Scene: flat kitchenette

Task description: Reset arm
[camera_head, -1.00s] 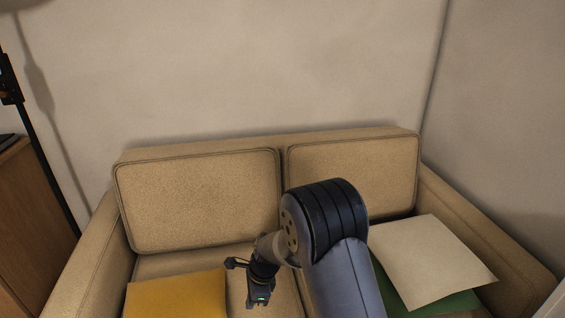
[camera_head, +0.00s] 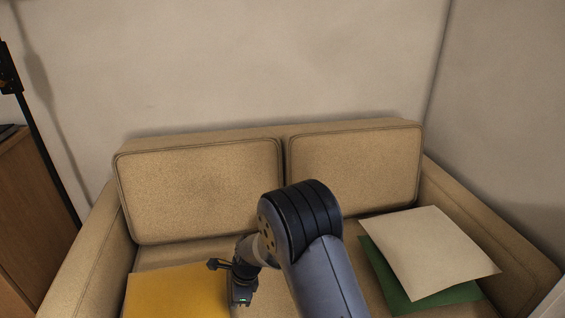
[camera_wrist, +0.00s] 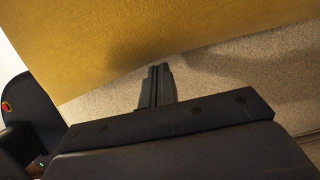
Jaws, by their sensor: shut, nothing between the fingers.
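My arm reaches over the seat of a beige sofa (camera_head: 200,192) in the head view. In the wrist view my gripper (camera_wrist: 160,70) is shut, its two fingers together with nothing between them. Its fingertips appear in front of the lower edge of a yellow cushion (camera_wrist: 150,35); I cannot tell whether they touch it.
A cream cushion (camera_head: 430,250) lies partly over a green cushion (camera_head: 400,292) on the sofa's right side. A wooden cabinet (camera_head: 35,215) and a dark pole (camera_head: 50,150) stand at the left. Walls close in the back and right.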

